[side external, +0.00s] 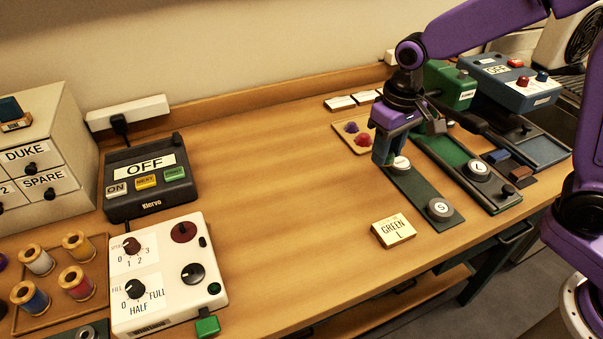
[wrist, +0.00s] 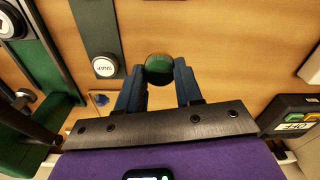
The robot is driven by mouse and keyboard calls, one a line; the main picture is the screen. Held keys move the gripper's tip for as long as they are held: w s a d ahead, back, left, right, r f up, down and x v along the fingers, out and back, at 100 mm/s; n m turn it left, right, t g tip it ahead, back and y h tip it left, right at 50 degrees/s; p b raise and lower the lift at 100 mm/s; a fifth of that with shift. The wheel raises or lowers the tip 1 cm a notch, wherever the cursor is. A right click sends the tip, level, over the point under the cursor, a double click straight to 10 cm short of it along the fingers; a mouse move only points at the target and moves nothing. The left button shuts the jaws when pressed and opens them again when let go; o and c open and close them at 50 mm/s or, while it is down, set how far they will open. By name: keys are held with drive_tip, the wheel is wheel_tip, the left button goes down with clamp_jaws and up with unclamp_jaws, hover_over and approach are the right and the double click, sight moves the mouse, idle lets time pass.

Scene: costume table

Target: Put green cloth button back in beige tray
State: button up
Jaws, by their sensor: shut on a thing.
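My gripper (side external: 383,160) is shut on the green cloth button (wrist: 159,68), a round dark green piece held between the blue fingertips in the wrist view (wrist: 159,80). In the side view the fingers hide the button. The beige tray (side external: 343,128) lies flat on the table, just behind and left of my gripper, with a purple and a red button in it. My fingers overlap the tray's right edge in the side view. Only a small part of the tray (wrist: 91,99) shows in the wrist view.
A green strip (side external: 415,193) with round white-topped knobs lies right of my gripper. A "GREEN L" card block (side external: 393,231) stands in front. Green (side external: 447,84) and blue (side external: 510,84) machines stand at the back right. The table's middle is clear, left of my gripper.

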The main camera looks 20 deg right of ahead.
drive_tip(key=w+a+f, duration=0.3)
drive_tip(key=w+f, duration=0.1)
drive_tip(key=w, duration=0.4)
hover_over(330, 175)
wheel_tip(330, 175, down, 6)
drive_tip(key=shift+s+r, duration=0.15)
drive_tip(key=shift+r, duration=0.1)
drive_tip(key=shift+f, duration=1.7)
drive_tip(key=shift+f, duration=0.15)
drive_tip(key=o, duration=1.1)
